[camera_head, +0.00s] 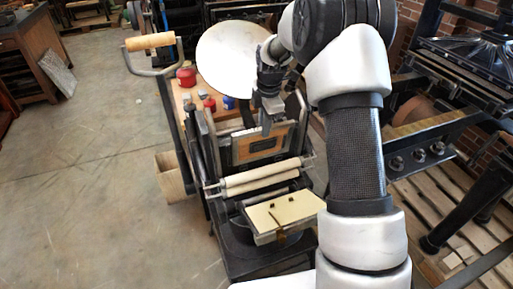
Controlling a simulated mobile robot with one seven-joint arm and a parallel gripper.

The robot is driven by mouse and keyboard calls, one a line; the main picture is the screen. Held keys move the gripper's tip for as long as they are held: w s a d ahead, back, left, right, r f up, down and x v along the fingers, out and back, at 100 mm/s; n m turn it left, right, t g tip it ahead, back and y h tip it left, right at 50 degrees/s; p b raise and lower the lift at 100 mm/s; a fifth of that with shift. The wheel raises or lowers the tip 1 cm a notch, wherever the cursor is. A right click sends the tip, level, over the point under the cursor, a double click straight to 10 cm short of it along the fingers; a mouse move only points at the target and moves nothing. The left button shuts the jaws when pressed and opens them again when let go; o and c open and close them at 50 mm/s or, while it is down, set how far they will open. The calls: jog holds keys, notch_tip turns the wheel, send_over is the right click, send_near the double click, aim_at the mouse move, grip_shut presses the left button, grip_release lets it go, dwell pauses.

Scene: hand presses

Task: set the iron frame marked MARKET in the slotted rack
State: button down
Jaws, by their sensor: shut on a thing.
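My gripper (266,128) points down in front of the white disc of a hand press. It is shut on the top edge of a dark iron frame (233,151) with a brown, wood-coloured inside. The frame stands roughly upright behind the press's two pale rollers. I cannot read any marking on it, so I cannot tell whether it says MARKET. Whether its lower edge touches the press is not clear. I cannot make out a slotted rack; my arm hides part of the right side.
The press has a round white disc (226,58), pale rollers (262,176), a cream-topped bed (284,212) and a wooden-handled lever (150,41). Red and blue tins (187,77) stand on a wooden surface behind. A larger dark press (470,75) and pallets are at right.

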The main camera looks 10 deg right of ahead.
jog(key=s+d+r+p, duration=0.1)
jog(key=s+r+p, duration=0.1)
jog(key=s+r, duration=0.3)
jog(key=shift+s+d+r, duration=0.2)
jog(key=shift+s+r, duration=0.05)
jog(key=shift+s, duration=0.55)
dwell(0.4)
jog(key=c, duration=2.3)
grip_release()
grip_shut()
